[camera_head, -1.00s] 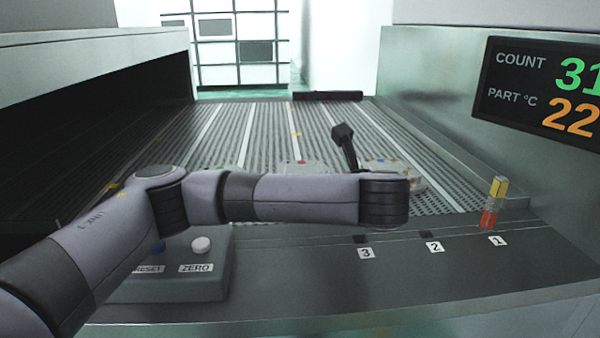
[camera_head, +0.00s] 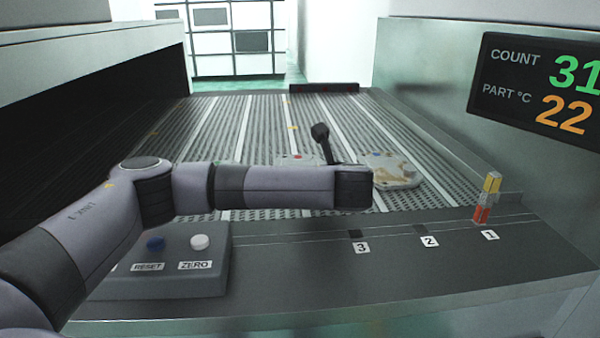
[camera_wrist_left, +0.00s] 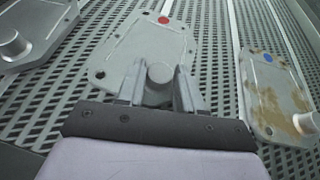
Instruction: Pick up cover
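A grey metal cover (camera_wrist_left: 147,45) with a red dot lies flat on the perforated belt in the left wrist view. Its round boss (camera_wrist_left: 158,82) is between the two fingers of my left gripper (camera_wrist_left: 158,72), which look open around it; contact cannot be told. In the head view only the far part of this cover (camera_head: 297,160) shows behind my left arm. A second cover (camera_wrist_left: 277,95) with a blue dot and brown stains lies to the right, also seen in the head view (camera_head: 398,172). A third cover (camera_wrist_left: 38,32) lies to the left. My right gripper is not in view.
A button box (camera_head: 170,275) with blue and white buttons stands at the front left. A small red and yellow post (camera_head: 486,198) stands by label 1. A counter display (camera_head: 540,90) hangs at the right. The far belt (camera_head: 270,120) is clear.

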